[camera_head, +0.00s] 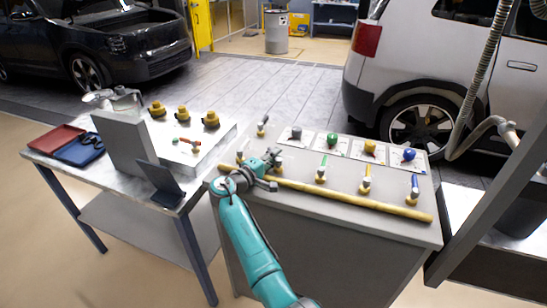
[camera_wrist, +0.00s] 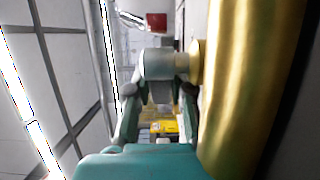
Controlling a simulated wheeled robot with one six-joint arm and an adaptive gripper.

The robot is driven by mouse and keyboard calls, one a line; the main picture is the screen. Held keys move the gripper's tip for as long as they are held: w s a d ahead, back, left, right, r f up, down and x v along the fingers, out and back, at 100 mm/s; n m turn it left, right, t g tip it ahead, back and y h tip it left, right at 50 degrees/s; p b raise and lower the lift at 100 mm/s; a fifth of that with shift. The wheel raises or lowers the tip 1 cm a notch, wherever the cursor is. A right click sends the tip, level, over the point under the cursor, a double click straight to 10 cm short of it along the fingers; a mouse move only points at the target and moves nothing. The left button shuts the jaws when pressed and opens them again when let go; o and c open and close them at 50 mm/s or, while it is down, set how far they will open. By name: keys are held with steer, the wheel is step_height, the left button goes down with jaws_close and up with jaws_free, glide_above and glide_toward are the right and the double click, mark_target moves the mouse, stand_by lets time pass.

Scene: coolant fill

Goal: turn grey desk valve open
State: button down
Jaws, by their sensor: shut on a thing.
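The grey desk valve is on the left part of the brass pipe (camera_head: 350,200) along the front of the grey desk. In the head view my gripper (camera_head: 268,172) covers most of it. In the wrist view its grey handle (camera_wrist: 166,65) lies between the fingers of my gripper (camera_wrist: 160,85), joined to a brass stem (camera_wrist: 197,62) beside the pipe (camera_wrist: 245,80). My gripper is shut on this handle. The handle's exact angle against the pipe is hard to tell.
Green (camera_head: 322,169), yellow (camera_head: 366,181) and blue (camera_head: 414,188) valves stand to the right. Behind them are coloured knobs, including a grey one (camera_head: 296,133). A lever valve (camera_head: 262,125) stands behind my gripper. A metal table (camera_head: 185,195) with a tablet (camera_head: 160,185) is left.

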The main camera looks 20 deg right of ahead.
steer(key=shift+g, duration=0.3)
steer(key=c, duration=1.3)
jaws_free()
steer(key=v, duration=1.2)
steer(key=shift+w+f, duration=0.1)
steer(key=shift+f, duration=0.15)
